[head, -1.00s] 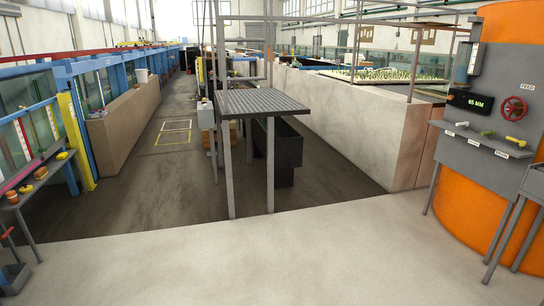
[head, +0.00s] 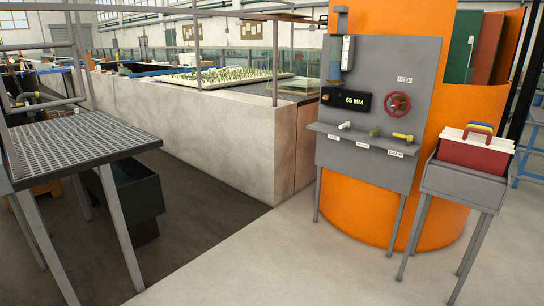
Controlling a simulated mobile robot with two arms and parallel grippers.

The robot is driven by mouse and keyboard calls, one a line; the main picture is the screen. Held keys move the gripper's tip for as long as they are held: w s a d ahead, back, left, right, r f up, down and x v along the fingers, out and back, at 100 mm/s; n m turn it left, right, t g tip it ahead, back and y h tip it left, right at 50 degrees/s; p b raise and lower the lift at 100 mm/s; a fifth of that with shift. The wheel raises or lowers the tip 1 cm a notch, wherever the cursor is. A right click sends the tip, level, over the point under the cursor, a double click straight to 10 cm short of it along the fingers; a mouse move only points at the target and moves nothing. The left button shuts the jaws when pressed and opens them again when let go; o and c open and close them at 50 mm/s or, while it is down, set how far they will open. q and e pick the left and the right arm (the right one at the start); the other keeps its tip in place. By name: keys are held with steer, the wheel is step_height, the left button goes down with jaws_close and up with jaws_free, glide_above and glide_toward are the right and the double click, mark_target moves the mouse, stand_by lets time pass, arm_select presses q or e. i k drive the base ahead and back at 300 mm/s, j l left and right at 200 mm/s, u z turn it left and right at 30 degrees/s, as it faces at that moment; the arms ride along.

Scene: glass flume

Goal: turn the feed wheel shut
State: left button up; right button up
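The red feed wheel (head: 397,103) is mounted on the upright grey panel (head: 419,58), right of the middle of the head view. A small plate reading FEED (head: 404,80) is above it. A black display (head: 345,99) to its left reads 65 MM in green. The wheel is some way off, and I cannot tell from here how far it is turned. Neither of my grippers is in view.
A grey stand (head: 460,186) with red and white folders (head: 474,154) is at the right. A grated platform (head: 70,145) on legs stands at the left. Open floor (head: 270,265) lies in front.

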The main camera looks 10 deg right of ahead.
mark_target(396, 104)
steer(key=i+l+z, duration=0.2)
steer(key=i+z, duration=0.2)
steer(key=i+l+z, duration=0.1)
steer(key=i+z, duration=0.3)
steer(key=i+j+z, duration=0.1)
steer(key=i+z, duration=0.3)
steer(key=i+j+z, duration=0.3)
steer(key=i+j, duration=0.75)
steer(key=i, duration=0.1)
